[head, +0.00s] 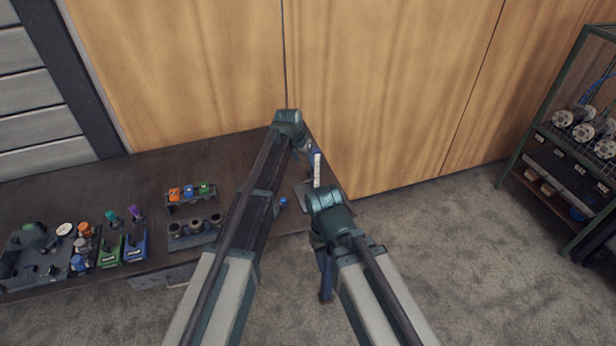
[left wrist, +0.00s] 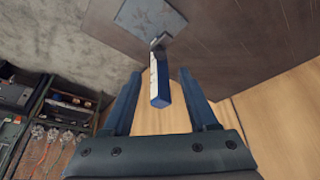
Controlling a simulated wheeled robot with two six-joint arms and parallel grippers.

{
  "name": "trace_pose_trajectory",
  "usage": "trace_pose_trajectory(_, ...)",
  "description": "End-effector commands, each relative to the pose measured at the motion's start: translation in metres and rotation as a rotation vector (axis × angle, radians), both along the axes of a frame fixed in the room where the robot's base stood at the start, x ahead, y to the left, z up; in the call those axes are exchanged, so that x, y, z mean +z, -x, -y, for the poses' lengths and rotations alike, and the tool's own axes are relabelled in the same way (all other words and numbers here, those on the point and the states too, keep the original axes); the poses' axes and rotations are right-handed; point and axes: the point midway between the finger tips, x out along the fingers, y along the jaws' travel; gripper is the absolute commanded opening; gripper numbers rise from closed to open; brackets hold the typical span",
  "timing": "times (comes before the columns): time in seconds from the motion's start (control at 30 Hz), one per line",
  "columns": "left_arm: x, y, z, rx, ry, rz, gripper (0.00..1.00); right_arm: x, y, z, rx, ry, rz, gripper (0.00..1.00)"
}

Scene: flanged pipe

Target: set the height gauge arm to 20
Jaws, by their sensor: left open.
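The height gauge (head: 317,170) stands near the right end of the dark bench in the head view, an upright post with a white scale face. In the left wrist view, its blue and white post (left wrist: 160,82) rises from a grey base plate (left wrist: 138,18), with a small grey arm (left wrist: 160,40) low on the post. My left gripper (head: 307,147) is close beside the gauge. In the left wrist view its open fingers (left wrist: 160,77) lie on either side of the post, with gaps showing. The scale figures are too small to read. My right gripper (head: 325,278) hangs beyond the bench edge, its fingertips unclear.
A rack with orange, blue and green blocks (head: 189,193) and a grey holder (head: 193,232) are left of my left arm. A tray (head: 30,262) and coloured bins (head: 135,247) are farther left. A small blue object (head: 283,201) lies near the gauge. A wire shelf (head: 560,190) stands right.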

Motion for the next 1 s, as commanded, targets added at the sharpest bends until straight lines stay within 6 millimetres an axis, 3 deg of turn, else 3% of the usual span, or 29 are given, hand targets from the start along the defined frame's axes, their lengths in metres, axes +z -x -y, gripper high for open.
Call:
trace_pose_trajectory(0.03, -0.016, -0.004, 0.002, 0.0, 0.0, 0.0, 0.59, -0.016, 0.0, 0.0, 0.001, 0.0, 0.0, 0.5)
trace_pose_trajectory(0.4, -0.066, -0.023, 0.012, -0.001, 0.0, 0.0, 0.59, -0.066, 0.0, 0.0, -0.001, 0.0, 0.0, 0.5)
trace_pose_trajectory(0.6, -0.077, -0.028, 0.014, -0.001, 0.0, 0.0, 0.59, -0.077, 0.0, 0.0, -0.002, 0.0, 0.0, 0.5)
trace_pose_trajectory(0.87, -0.076, -0.028, 0.015, -0.001, 0.0, 0.0, 0.59, -0.076, 0.0, 0.0, -0.002, 0.0, 0.0, 0.5)
trace_pose_trajectory(1.0, -0.076, -0.028, 0.014, -0.001, 0.0, 0.0, 0.37, -0.076, 0.0, 0.0, -0.002, 0.0, 0.0, 0.5)
